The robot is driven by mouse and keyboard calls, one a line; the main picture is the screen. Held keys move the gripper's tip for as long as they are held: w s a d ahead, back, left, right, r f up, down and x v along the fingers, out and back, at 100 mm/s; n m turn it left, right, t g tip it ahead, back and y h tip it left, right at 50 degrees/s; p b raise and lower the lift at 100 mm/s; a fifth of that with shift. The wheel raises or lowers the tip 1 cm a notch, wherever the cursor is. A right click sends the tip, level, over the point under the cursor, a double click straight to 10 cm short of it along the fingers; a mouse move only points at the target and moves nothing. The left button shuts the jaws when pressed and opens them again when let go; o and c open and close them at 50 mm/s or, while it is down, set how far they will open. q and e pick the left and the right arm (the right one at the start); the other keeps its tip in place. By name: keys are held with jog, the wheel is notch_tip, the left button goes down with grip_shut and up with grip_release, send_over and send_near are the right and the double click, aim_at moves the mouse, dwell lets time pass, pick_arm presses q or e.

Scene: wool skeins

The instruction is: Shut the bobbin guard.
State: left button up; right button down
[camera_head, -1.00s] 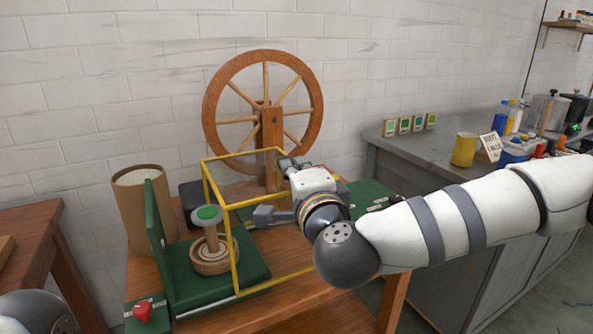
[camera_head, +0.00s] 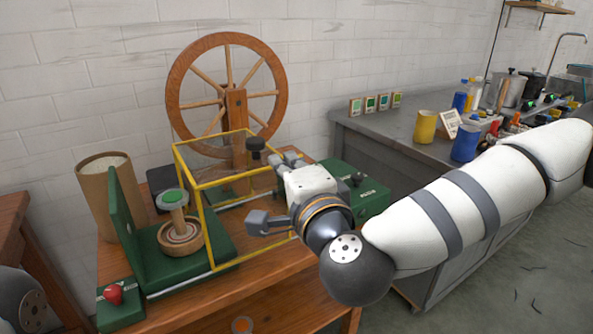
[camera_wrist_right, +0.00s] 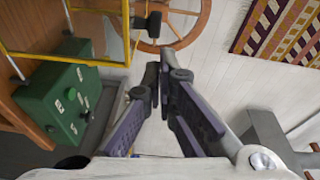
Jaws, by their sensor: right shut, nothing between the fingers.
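The bobbin guard (camera_head: 194,210) is a yellow-edged clear box on the wooden bench, mostly to the right of the bobbin (camera_head: 180,218). The bobbin is a wooden spool with a green top, in front of an upright green plate (camera_head: 127,215). A black knob (camera_head: 255,146) shows at the guard's upper right; a black handle (camera_wrist_right: 153,24) shows beside the yellow bars in the wrist view. My right gripper (camera_head: 284,160) is at the guard's right end, shut and empty; its fingertips (camera_wrist_right: 159,65) point towards the wheel side. Contact with the guard cannot be told. My left gripper is out of view.
A spinning wheel (camera_head: 178,95) stands behind the guard. A green box (camera_head: 362,198) with controls is right of my right gripper. A red knob (camera_head: 113,294) is at the front left, with a tan cylinder (camera_head: 93,200) behind. A grey counter (camera_head: 385,130) with jars stands at the right.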

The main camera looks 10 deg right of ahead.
jog(key=w+d+n+g+y+b, duration=0.35)
jog(key=d+n+y, duration=0.35)
jog(key=d, duration=0.5)
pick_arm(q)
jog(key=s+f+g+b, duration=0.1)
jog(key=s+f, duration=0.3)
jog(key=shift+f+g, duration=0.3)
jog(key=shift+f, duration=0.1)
pick_arm(e)
jog(key=shift+m+g+y, duration=0.25)
jog(key=shift+m+y, duration=0.35)
jog(key=shift+w+a+f, duration=0.15)
jog(key=shift+w+a, duration=1.1)
jog(key=shift+a, duration=0.45)
jog(key=shift+w+a+f, duration=0.2)
jog(key=shift+w+a, duration=1.1)
jog(key=shift+a, duration=0.45)
jog(key=shift+w+a+f, duration=0.15)
jog(key=shift+w+a, duration=1.1)
jog(key=shift+a, duration=0.45)
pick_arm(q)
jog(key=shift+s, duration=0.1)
